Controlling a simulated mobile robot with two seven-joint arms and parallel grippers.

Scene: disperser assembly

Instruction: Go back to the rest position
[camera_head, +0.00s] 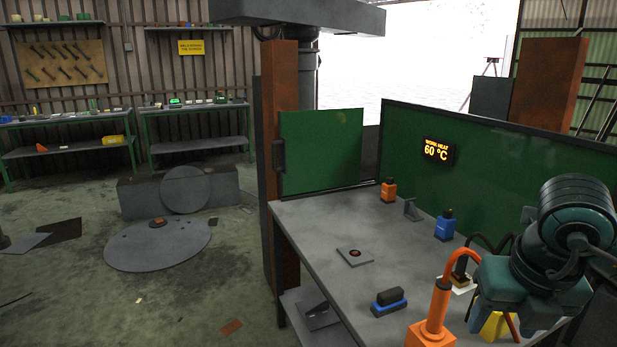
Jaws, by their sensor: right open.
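My right arm comes in at the right edge, over the grey workbench (310,222). Its gripper (495,318) points down near the front right of the bench, open, with its fingers partly hidden by the hand. An orange device with a curved neck (432,330) stands just left of it. A yellow piece (497,326) shows below the hand; I cannot tell whether the fingers touch it. A dark upright part on a pale base (460,281) stands behind the orange neck. My left gripper is not in view.
A green panel (520,165) closes the back. The bench's left part is mostly clear.

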